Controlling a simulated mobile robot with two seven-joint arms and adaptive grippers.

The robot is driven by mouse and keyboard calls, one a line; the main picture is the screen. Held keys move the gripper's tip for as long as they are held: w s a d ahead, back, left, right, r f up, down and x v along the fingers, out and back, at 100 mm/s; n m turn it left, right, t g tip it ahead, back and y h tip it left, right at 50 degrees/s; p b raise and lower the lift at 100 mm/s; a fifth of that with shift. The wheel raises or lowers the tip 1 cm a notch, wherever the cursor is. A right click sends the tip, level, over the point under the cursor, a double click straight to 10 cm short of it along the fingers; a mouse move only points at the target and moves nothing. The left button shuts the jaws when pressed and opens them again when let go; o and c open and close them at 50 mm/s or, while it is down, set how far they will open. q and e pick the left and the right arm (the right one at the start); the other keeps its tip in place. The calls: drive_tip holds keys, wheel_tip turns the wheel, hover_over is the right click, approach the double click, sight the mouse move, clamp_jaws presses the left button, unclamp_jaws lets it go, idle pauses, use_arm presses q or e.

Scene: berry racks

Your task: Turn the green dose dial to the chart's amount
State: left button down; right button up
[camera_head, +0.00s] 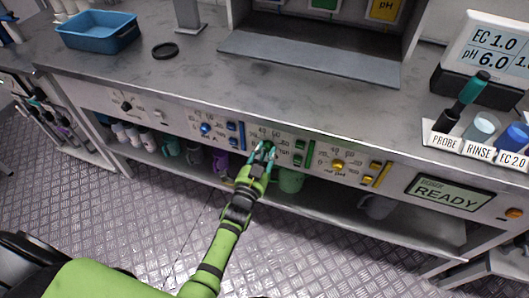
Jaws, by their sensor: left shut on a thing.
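My left gripper (262,154) reaches up from below to the bench's front panel. Its fingers are shut on the green dose dial, which they largely hide. Numbers such as 40 and 60 show on the scale around the dial, but the pointer cannot be read. Green buttons and a green bar (309,155) are just right of the dial. A blue dial (206,129) is to its left and a yellow dial (337,165) to its right. No dose chart is clearly readable. My right gripper is not in view.
The display (447,194) at the panel's right reads READY. A shelf below holds several mugs, including a green one (290,181). On the bench top are a blue tray (97,30), a black ring (165,51), and labelled probe, rinse and EC holders (478,150) at right.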

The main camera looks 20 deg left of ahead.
use_arm(q)
drive_tip(key=shift+r, duration=0.1)
drive_tip(key=c, duration=0.9)
unclamp_jaws()
drive_tip(key=shift+c, duration=0.2)
drive_tip(key=shift+s, duration=0.1)
drive_tip(key=s, duration=1.1)
drive_tip(key=shift+s+a, duration=0.2)
drive_tip(key=shift+s, duration=0.15)
